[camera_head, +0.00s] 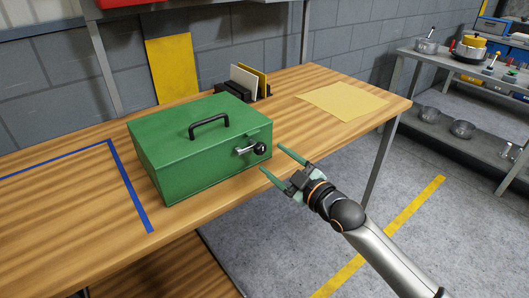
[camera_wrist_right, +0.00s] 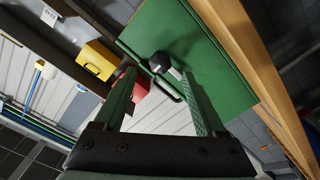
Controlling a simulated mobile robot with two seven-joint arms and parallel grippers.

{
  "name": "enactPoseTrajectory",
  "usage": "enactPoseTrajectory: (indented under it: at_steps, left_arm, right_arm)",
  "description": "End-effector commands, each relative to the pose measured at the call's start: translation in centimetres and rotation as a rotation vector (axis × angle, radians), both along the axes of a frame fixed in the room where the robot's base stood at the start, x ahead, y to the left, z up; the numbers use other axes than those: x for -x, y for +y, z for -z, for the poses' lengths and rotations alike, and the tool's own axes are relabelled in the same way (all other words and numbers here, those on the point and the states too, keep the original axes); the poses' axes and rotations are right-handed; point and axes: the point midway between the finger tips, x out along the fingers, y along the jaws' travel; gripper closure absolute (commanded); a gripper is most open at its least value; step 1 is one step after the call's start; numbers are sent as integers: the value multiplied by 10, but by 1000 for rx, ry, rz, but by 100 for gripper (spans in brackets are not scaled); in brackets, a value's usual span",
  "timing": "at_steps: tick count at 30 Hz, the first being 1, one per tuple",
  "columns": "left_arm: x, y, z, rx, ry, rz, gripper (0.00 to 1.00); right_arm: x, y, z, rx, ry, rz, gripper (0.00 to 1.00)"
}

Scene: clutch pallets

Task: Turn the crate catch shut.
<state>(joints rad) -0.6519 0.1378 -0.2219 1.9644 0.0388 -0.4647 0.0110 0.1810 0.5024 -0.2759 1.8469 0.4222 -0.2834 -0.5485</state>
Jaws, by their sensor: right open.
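A green crate (camera_head: 185,150) with a black handle (camera_head: 209,125) on its lid stands on the wooden workbench. Its catch (camera_head: 245,150), a metal lever with a black knob, is on the crate's right-hand face and points to the right, roughly level. My right gripper (camera_head: 272,159) is open and empty, its fingers pointing at the knob, a little to the right of it. In the right wrist view the knob (camera_wrist_right: 160,62) shows between and just beyond the two fingers (camera_wrist_right: 159,78), against the green crate (camera_wrist_right: 215,60). My left gripper is not in view.
A card holder (camera_head: 234,91) stands behind the crate, and a yellow sheet (camera_head: 343,101) lies at the bench's right. Blue tape (camera_head: 130,187) marks the bench left of the crate. A metal shelf (camera_head: 450,134) with pots stands at far right.

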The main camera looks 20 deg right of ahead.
Motion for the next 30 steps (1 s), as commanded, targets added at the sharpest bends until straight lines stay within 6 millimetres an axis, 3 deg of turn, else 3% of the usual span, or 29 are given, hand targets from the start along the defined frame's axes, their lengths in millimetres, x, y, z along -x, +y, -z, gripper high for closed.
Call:
enactPoseTrajectory:
  at_steps: [3,9,21,30]
  left_arm:
    - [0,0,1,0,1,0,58]
    - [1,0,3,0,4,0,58]
    - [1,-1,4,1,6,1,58]
    - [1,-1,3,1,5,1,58]
  right_arm:
    - [-20,7,0,-2,-2,1,27]
    - [-40,14,0,-1,-1,0,27]
    - [-46,17,0,-1,0,0,27]
    - [-46,17,0,-1,0,0,59]
